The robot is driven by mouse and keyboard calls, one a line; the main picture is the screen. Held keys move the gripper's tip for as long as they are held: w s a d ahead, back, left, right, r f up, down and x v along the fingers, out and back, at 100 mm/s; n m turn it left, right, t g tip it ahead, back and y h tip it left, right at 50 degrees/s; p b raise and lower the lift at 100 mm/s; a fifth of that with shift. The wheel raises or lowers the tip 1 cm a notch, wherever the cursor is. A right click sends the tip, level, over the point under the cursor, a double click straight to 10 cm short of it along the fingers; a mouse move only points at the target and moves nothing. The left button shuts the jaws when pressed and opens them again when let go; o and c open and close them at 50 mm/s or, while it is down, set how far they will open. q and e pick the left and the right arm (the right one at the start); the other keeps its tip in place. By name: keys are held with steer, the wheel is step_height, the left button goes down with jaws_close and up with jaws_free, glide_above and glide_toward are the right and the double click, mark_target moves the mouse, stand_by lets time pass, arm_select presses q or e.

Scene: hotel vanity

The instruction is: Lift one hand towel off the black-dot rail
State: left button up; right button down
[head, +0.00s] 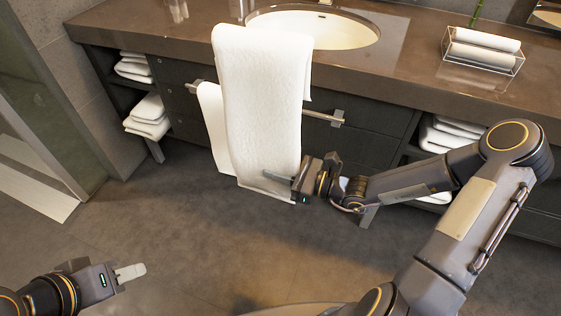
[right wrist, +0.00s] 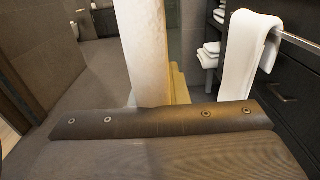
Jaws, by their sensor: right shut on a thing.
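A white hand towel (head: 258,100) hangs folded in front of the vanity. In the head view its top overlaps the counter edge and basin, above the rail's line. My right gripper (head: 285,180) is shut on it near its lower right edge. In the right wrist view this towel (right wrist: 146,50) rises upright, apart from the rail. A second white towel (head: 213,125) hangs on the metal rail (head: 322,117), and also shows in the right wrist view (right wrist: 245,50). I cannot make out a black dot. My left gripper (head: 130,273) is low left, away from the towels; its jaw gap is unclear.
The brown counter (head: 180,38) holds a basin (head: 330,32) and a clear box (head: 482,52) with rolled white towels. Folded towels (head: 147,118) fill the open shelves on both sides. The dark floor (head: 180,230) in front is clear.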

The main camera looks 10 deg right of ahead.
steer(key=s+a+b, duration=0.1)
steer(key=s+a, duration=0.3)
steer(key=s, duration=0.2)
stand_by(0.4)
stand_by(0.4)
